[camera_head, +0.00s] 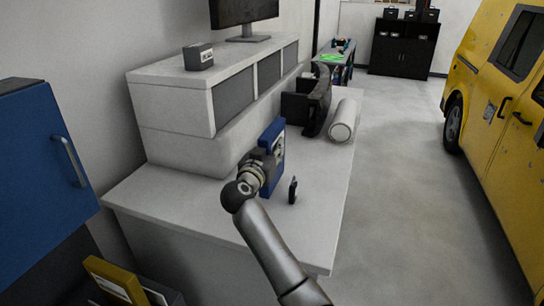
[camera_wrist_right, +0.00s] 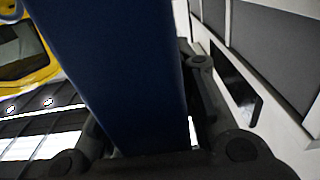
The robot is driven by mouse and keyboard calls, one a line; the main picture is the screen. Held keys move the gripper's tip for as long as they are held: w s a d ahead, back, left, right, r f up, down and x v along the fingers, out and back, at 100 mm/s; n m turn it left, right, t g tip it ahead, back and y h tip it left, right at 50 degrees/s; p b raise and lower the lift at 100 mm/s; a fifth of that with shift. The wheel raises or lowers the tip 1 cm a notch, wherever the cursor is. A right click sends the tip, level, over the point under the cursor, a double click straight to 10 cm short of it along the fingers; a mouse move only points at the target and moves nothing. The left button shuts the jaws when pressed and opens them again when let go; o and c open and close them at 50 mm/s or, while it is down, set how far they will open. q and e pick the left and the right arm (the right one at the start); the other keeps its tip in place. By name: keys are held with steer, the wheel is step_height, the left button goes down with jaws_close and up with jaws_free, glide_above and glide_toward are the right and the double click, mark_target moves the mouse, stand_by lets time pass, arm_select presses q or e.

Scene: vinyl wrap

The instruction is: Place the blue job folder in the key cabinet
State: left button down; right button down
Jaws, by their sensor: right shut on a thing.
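The blue job folder (camera_head: 279,140) stands upright just above or on the white counter, with a pale label on its face; I cannot tell if it touches the top. My right gripper (camera_head: 266,160) is shut on it. In the right wrist view the folder (camera_wrist_right: 115,70) fills the space between the fingers of the right gripper (camera_wrist_right: 150,125). A blue wall cabinet (camera_head: 40,165) with a bar handle is at the left; it may be the key cabinet, and its door looks closed. My left gripper is out of view.
The white counter (camera_head: 180,205) bears a small black item (camera_head: 292,190), a black holder (camera_head: 308,103) and a white roll (camera_head: 343,122). A yellow folder (camera_head: 113,279) sits below the blue cabinet. A yellow van (camera_head: 500,110) stands right; the floor between is clear.

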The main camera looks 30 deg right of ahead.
steer(key=shift+f, duration=1.35)
steer(key=shift+f+p, duration=0.15)
steer(key=shift+p, duration=0.2)
steer(key=c, duration=1.2)
jaws_free()
steer(key=shift+o, duration=0.2)
